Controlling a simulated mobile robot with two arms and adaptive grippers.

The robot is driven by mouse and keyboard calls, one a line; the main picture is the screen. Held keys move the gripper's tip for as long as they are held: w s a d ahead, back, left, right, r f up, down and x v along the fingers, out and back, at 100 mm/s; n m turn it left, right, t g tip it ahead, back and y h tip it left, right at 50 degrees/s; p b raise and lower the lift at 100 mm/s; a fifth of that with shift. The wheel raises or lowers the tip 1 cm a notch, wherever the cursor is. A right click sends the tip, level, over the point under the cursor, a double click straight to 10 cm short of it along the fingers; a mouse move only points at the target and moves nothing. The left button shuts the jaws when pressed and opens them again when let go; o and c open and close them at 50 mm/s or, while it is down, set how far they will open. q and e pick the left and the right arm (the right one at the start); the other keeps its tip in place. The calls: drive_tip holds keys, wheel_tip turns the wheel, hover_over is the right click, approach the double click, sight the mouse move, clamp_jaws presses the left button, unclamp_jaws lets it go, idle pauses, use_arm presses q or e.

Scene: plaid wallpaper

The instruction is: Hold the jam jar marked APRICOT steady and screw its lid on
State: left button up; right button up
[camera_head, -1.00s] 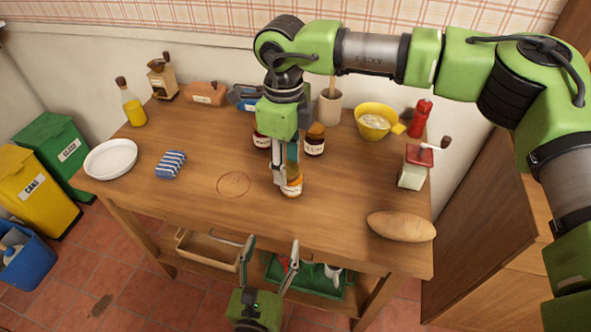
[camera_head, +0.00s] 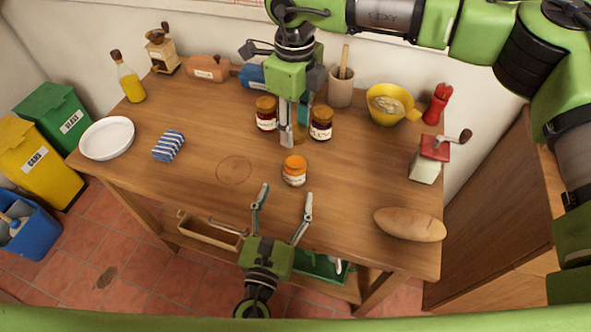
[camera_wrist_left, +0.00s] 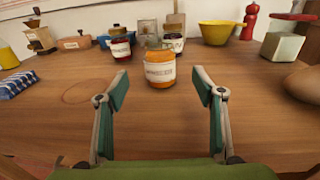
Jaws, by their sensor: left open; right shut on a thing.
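The apricot jar (camera_head: 294,176) stands upright near the table's middle, with an orange top and a pale label; it also shows in the left wrist view (camera_wrist_left: 159,72). I cannot tell whether its top is a lid or bare jam. My left gripper (camera_head: 286,190) is open and empty on the near side of the jar, its fingers (camera_wrist_left: 160,78) pointing at it and apart from it. My right gripper (camera_head: 289,142) points down behind the jar, between two dark jars. It is shut on a small tan thing (camera_head: 300,132), mostly hidden by its fingers.
Dark jars (camera_head: 266,115) (camera_head: 321,124) flank my right gripper closely. A bread loaf (camera_head: 409,225), a red-topped grinder (camera_head: 429,160) and a yellow bowl (camera_head: 390,104) stand right. A striped cloth (camera_head: 168,146) and white plate (camera_head: 107,138) lie left. The wood around the ring mark (camera_head: 234,170) is clear.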

use_arm(q)
drive_tip(key=x, duration=0.9)
drive_tip(key=shift+w+d, duration=0.15)
drive_tip(key=shift+w, duration=0.15)
drive_tip(key=c, duration=1.7)
use_arm(e)
hover_over(295, 157)
drive_tip(key=shift+f, duration=2.45)
drive_tip(key=shift+f, duration=0.1)
drive_tip(key=shift+f, duration=0.8)
use_arm(q)
clamp_jaws()
use_arm(e)
drive_tip(key=shift+f, duration=0.6)
